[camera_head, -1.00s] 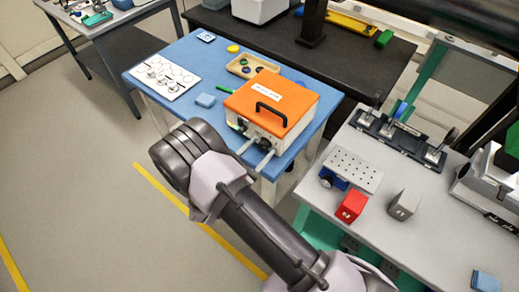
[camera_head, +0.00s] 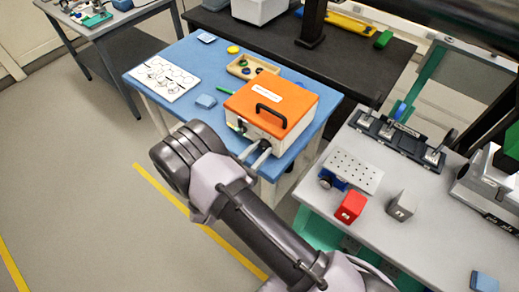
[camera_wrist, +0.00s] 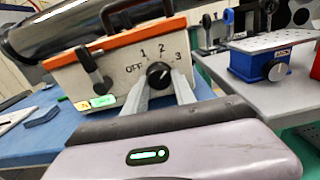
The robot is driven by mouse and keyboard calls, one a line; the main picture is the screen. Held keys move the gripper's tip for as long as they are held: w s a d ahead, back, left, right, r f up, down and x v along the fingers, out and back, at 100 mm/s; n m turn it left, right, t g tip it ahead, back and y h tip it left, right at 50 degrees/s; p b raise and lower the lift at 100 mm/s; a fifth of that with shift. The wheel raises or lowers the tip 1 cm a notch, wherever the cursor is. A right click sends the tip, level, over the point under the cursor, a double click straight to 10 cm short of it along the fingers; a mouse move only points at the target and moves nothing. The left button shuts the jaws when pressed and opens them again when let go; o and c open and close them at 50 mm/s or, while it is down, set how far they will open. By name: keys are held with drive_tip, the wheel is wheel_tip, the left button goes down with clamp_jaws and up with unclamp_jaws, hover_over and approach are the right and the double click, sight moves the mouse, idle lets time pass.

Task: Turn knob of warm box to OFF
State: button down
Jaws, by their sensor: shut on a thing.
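The warm box (camera_head: 252,124) is a white box with an orange lid and a black handle, standing on the blue table. In the wrist view its front (camera_wrist: 118,68) carries a black knob (camera_wrist: 158,75) with the labels OFF, 1, 2 and 3 around it. OFF is to the knob's left and 3 to its right. Which label the knob points at is hard to tell. My gripper (camera_wrist: 160,88) is shut on the knob, one finger on each side. In the head view my gripper (camera_head: 256,152) reaches the box front; the knob is hidden there.
A black latch (camera_wrist: 94,70) sits left of the knob. A grey bench (camera_head: 375,215) with a red block (camera_head: 351,207) stands to the right.

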drive_tip(key=n+p, duration=0.1)
drive_tip(key=n, duration=0.4)
drive_tip(key=shift+n, duration=0.3)
drive_tip(key=n, duration=0.5)
drive_tip(key=shift+s+d+r+p, duration=0.1)
drive_tip(key=shift+d+p, duration=0.05)
drive_tip(key=shift+p, duration=0.25)
drive_tip(key=n, duration=0.5)
drive_tip(key=shift+r+n+p, duration=0.1)
drive_tip(key=shift+n+p, duration=0.25)
drive_tip(key=shift+n, duration=0.05)
drive_tip(key=n, duration=0.4)
drive_tip(key=shift+n, duration=0.4)
drive_tip(key=shift+p, duration=0.3)
drive_tip(key=c, duration=1)
unclamp_jaws()
drive_tip(key=shift+c, duration=0.2)
drive_tip(key=shift+s, duration=0.1)
